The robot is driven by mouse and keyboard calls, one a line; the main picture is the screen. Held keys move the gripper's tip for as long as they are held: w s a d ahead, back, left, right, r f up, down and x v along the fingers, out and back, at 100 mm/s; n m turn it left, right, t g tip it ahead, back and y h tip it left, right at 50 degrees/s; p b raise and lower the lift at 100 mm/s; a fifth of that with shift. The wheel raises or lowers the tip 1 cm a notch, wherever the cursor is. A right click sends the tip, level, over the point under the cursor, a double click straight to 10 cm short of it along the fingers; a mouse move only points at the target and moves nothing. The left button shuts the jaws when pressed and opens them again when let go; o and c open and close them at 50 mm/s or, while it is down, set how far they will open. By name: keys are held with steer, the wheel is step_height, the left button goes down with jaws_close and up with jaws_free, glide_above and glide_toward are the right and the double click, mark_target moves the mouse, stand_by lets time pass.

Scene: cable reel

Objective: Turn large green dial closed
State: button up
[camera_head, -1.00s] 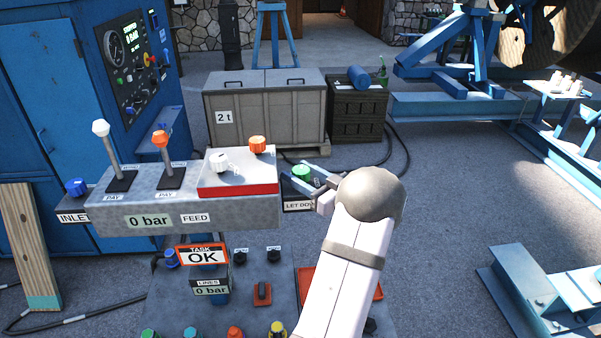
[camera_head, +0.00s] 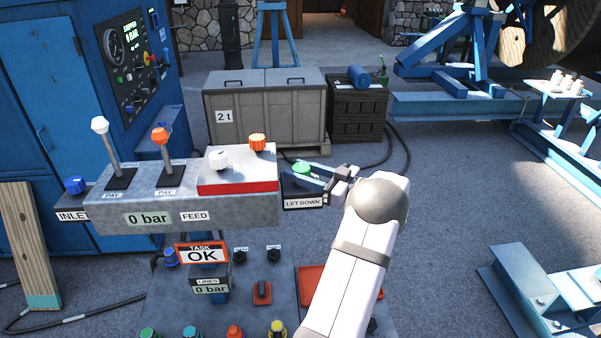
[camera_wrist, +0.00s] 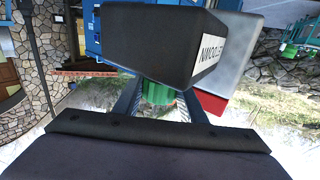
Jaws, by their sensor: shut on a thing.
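The large green dial (camera_head: 301,168) stands on the small dark LET DOWN box at the right end of the grey feed console. My gripper (camera_head: 304,175) reaches it from the right, its blue-grey fingers on either side of the dial. In the wrist view the green dial (camera_wrist: 158,93) sits between the two fingers (camera_wrist: 158,100), partly hidden by the dark LET DOWN box (camera_wrist: 160,42). The gripper is shut on the dial. How far the dial is turned cannot be told.
The console (camera_head: 180,212) carries two levers, a white knob (camera_head: 218,159) and an orange knob (camera_head: 257,142) close to the left of my gripper. A blue INLET knob (camera_head: 75,186) is at its left end. A lower panel has more knobs.

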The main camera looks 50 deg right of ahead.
mark_target(309, 174)
steer(key=shift+r, duration=0.1)
steer(key=o, duration=0.8)
steer(key=shift+s, duration=0.1)
steer(key=shift+s+d+b, duration=0.1)
steer(key=shift+s+b, duration=0.2)
steer(key=shift+b, duration=0.05)
steer(key=s+b, duration=0.1)
steer(key=s, duration=0.2)
steer(key=s+d+b, duration=0.1)
steer(key=s, duration=0.1)
steer(key=shift+s+b, duration=0.1)
steer(key=shift+b, duration=0.2)
steer(key=shift+s, duration=0.6)
